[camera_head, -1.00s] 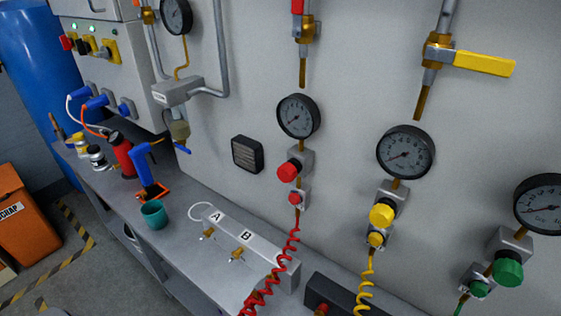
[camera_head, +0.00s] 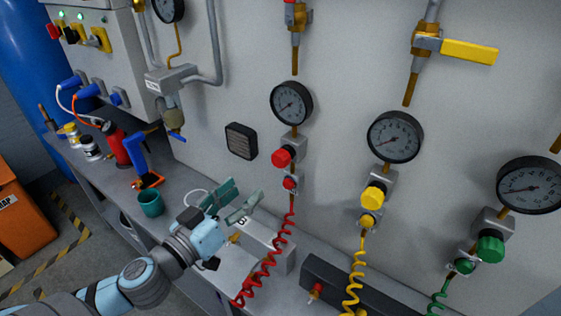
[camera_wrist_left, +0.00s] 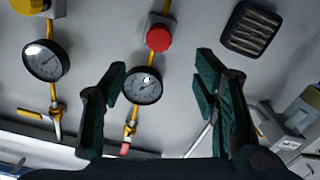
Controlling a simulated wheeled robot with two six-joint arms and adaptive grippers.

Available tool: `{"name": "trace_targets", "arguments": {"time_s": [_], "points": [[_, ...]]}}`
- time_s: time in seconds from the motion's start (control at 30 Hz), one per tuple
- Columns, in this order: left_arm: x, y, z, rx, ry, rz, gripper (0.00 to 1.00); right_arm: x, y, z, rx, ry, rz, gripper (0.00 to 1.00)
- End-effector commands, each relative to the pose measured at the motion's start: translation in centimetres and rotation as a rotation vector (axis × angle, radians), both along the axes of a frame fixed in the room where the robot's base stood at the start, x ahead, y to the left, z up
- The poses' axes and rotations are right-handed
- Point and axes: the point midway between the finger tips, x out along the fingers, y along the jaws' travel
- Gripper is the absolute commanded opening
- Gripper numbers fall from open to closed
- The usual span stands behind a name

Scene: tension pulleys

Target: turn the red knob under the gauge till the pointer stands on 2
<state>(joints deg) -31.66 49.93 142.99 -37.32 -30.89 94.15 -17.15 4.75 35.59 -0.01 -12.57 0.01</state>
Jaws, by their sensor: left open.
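The red knob (camera_head: 282,157) sits on a grey block under the black-rimmed gauge (camera_head: 291,103) in the head view. The gauge's dial is too small to read the pointer surely. My left gripper (camera_head: 246,190) is open and empty, below and left of the knob, apart from it. In the left wrist view the scene is upside down: the red knob (camera_wrist_left: 158,38) and its gauge (camera_wrist_left: 143,86) show between the spread fingers (camera_wrist_left: 161,63), farther off. My right gripper is in neither view.
A smaller red fitting (camera_head: 290,183) with a red coiled hose (camera_head: 270,262) hangs below the knob. A yellow knob (camera_head: 373,196) and a green knob (camera_head: 490,247) sit to the right under their own gauges. A black vent (camera_head: 241,141) is left of the knob. A teal cup (camera_head: 151,204) stands on the bench.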

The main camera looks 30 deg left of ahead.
Motion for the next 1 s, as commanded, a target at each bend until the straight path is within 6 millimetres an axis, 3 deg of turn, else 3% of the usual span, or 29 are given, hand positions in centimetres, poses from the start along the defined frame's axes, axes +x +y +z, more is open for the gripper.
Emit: {"name": "trace_targets", "arguments": {"time_s": [0.2, 0.33, 0.47, 0.7, 1.0], "points": [[2.7, -0.5, -0.4, -0.009, -0.009, -0.004, 0.55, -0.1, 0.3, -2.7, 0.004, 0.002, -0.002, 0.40], [5.4, -0.8, -1.1, -0.008, -0.015, 0.000, 0.55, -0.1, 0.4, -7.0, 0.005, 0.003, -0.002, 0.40], [8.2, -1.1, -1.0, -0.012, -0.010, 0.000, 0.55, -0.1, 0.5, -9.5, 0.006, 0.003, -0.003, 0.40], [13.0, -1.8, -0.1, -0.011, 0.001, -0.002, 0.55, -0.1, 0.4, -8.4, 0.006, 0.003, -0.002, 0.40], [14.0, -2.0, -0.1, -0.005, 0.002, -0.003, 0.55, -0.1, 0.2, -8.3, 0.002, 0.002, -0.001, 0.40]]}}
